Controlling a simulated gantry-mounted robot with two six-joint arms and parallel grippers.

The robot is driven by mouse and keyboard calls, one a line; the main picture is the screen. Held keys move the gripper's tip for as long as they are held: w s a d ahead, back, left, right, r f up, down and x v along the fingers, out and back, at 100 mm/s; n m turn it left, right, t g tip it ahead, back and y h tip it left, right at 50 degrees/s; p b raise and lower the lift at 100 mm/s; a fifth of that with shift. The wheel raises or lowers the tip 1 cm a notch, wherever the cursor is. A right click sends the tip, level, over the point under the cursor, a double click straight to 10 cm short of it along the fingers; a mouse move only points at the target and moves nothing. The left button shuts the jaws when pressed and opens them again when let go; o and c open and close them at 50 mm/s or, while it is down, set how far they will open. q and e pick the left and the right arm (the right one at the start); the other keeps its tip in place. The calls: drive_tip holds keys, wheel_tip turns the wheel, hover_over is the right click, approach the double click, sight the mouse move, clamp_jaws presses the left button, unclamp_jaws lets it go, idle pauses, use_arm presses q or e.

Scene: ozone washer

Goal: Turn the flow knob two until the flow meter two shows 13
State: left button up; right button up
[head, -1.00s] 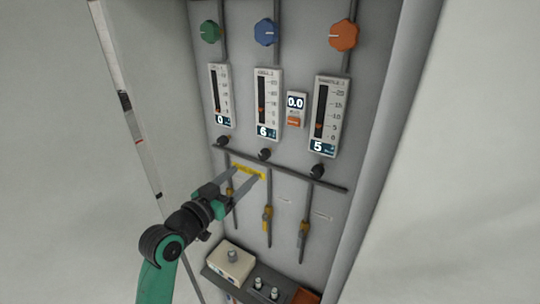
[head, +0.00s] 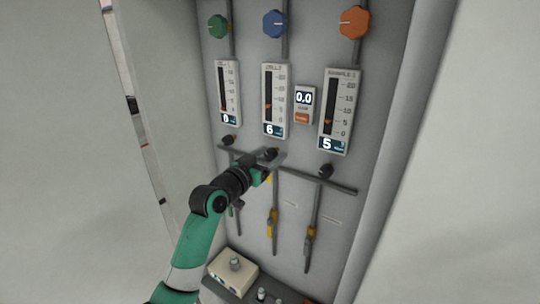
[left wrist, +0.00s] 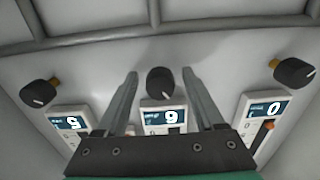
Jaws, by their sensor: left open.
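Flow knob two, a small black knob (head: 270,154), sits below the middle flow meter (head: 274,100), whose display reads 6. In the left wrist view the knob (left wrist: 160,82) lies between the two open fingers, which are apart from its sides. My left gripper (head: 273,161) is open at the knob. The meter's display shows upside down in the left wrist view (left wrist: 163,116). My right gripper is not in view.
The left flow meter (head: 229,93) reads 0, with its black knob (head: 228,140) below. The right meter (head: 339,111) reads 5, with its knob (head: 325,171) below. Green, blue and orange knobs (head: 355,23) sit above. A horizontal pipe (head: 318,181) runs under the black knobs.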

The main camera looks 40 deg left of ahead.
use_arm(q)
clamp_jaws()
idle(0.4)
drive_tip(key=shift+f+b, duration=0.1)
drive_tip(key=shift+b, duration=0.2)
drive_tip(key=m+b, duration=0.2)
drive_tip(key=m, duration=0.1)
drive_tip(key=shift+f+m, duration=0.1)
drive_tip(key=shift+m, duration=0.3)
drive_tip(key=m+b, duration=0.3)
drive_tip(key=m, duration=0.3)
drive_tip(key=shift+a, duration=0.1)
drive_tip(key=m+b, duration=0.2)
drive_tip(key=m, duration=0.4)
drive_tip(key=shift+m, duration=0.3)
drive_tip(key=m+b, duration=0.1)
drive_tip(key=m, duration=0.5)
drive_tip(key=shift+r, duration=0.2)
drive_tip(key=shift+m, duration=0.4)
